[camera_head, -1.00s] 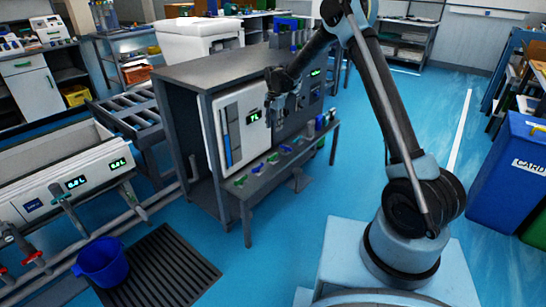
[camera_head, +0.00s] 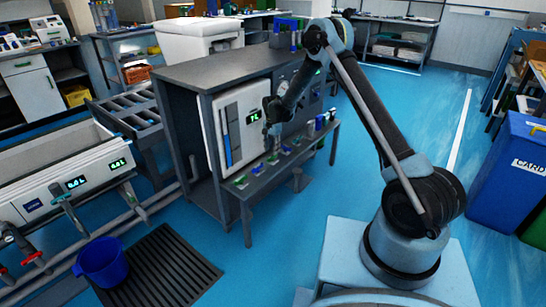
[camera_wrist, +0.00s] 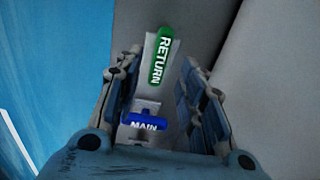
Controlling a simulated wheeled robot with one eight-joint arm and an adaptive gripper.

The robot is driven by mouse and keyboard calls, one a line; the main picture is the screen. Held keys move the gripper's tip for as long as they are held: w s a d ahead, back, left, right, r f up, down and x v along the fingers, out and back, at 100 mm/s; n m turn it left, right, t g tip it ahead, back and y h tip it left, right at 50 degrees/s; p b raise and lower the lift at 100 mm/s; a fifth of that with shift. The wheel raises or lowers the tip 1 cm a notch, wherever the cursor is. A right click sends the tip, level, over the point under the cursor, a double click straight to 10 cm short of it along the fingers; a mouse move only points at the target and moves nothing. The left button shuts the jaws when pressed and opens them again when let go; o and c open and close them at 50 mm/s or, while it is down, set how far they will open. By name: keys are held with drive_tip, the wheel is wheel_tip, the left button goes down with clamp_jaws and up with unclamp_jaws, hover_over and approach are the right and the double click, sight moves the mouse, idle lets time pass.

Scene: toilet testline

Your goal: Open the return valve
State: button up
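The return valve handle (camera_wrist: 161,57) is a green lever labelled RETURN, lying between and slightly beyond my fingertips in the wrist view. A blue MAIN handle (camera_wrist: 143,123) sits nearer the gripper base, also between the fingers in that view. My gripper (camera_wrist: 160,76) is open, with a finger on each side and nothing visibly held. In the head view my gripper (camera_head: 271,136) hangs at the front of the test bench, just above its shelf of coloured handles. Which handle there is the return one is too small to tell.
The grey test bench (camera_head: 215,70) has a white panel with a lit display (camera_head: 241,115). Its front shelf (camera_head: 262,182) carries several green and blue handles. A blue bucket (camera_head: 101,262) stands on the floor at left.

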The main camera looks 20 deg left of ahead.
sight(272, 157)
drive_tip(key=shift+f, duration=2.25)
clamp_jaws()
